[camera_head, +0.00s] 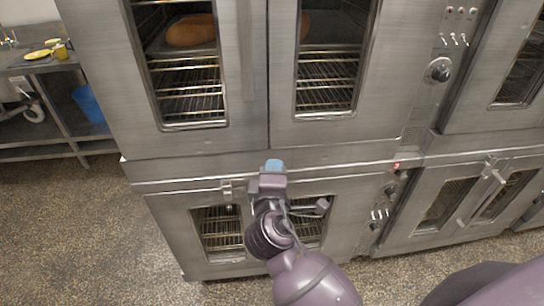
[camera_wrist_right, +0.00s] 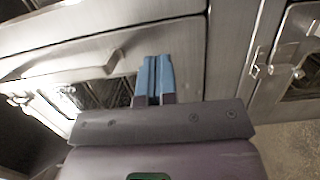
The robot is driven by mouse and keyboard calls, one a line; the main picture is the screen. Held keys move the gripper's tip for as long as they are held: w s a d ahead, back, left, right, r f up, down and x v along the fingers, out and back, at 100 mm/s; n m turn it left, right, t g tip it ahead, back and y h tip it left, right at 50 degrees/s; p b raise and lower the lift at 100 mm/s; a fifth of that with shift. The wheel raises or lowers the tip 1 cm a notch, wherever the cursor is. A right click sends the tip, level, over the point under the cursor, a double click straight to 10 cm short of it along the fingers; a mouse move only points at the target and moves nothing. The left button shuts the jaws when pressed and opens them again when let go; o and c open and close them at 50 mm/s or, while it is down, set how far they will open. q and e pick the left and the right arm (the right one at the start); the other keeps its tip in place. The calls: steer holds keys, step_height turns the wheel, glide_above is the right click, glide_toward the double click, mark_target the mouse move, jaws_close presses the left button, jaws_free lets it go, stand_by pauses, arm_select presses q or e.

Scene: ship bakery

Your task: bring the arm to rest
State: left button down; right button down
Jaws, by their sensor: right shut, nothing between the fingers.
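My right gripper (camera_head: 274,166) is in front of the stacked steel ovens, at the height of the band between the upper and lower oven. Its blue fingertips also show in the right wrist view (camera_wrist_right: 155,78), closed side by side with nothing between them. My right arm comes up from the bottom of the head view. Whether the gripper touches the oven front, I cannot tell. My left gripper is not in view.
The upper oven (camera_head: 180,144) has closed glass doors, with bread (camera_head: 191,31) on a rack inside. The lower oven (camera_head: 172,222) is also closed. More ovens (camera_head: 440,215) stand at the right. A steel table (camera_head: 62,64) and a blue bin (camera_head: 88,103) stand at the left. The speckled floor (camera_head: 70,220) is clear.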

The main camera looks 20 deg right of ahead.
steer(key=shift+v, duration=1.4)
steer(key=shift+d, duration=0.1)
step_height(320, 180, down, 10)
steer(key=a+m+y, duration=0.2)
steer(key=m+y, duration=0.4)
steer(key=y, duration=0.2)
steer(key=s+d+f+m+g, duration=0.4)
steer(key=s+d+f, duration=0.7)
steer(key=s+f, duration=0.4)
steer(key=shift+s+m+g, duration=0.3)
steer(key=shift+s+m, duration=0.05)
steer(key=shift+m, duration=0.55)
steer(key=shift+d, duration=0.1)
